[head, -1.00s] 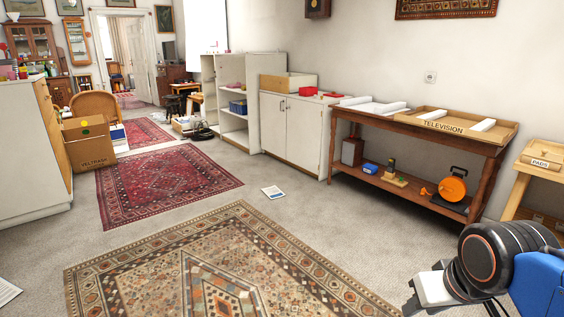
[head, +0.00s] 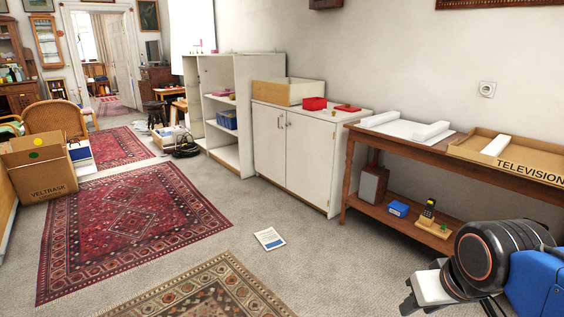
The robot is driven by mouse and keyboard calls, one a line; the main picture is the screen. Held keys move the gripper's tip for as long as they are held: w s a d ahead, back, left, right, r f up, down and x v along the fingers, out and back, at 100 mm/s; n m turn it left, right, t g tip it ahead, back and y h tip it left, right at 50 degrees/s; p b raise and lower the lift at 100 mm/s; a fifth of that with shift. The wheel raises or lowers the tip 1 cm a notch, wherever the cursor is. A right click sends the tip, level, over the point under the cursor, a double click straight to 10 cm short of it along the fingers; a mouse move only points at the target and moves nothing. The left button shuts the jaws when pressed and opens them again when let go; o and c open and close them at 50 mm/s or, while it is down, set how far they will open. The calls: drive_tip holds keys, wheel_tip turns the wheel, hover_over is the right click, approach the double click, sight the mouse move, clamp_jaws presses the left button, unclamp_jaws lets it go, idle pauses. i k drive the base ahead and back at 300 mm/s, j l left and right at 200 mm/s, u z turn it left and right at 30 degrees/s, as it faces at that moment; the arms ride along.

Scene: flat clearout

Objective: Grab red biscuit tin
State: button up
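A red box-shaped thing (head: 315,103), which looks like the red biscuit tin, stands on top of the white two-door cabinet (head: 290,146) against the wall. A flatter red piece (head: 347,108) lies just right of it; I cannot tell whether it is a lid or a separate thing. My gripper (head: 412,294) is at the lower right, in front of the wooden table and far from the red things. Its fingers are partly hidden by its own body, so its opening is unclear.
A wooden drawer (head: 289,91) sits left of the tin. A wooden table (head: 402,144) bearing white foam pieces and a television carton (head: 518,161) stands to the right. A leaflet (head: 269,239) lies on the carpet. The floor before the cabinet is otherwise clear.

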sight(312, 104)
drive_tip(key=i, duration=2.1)
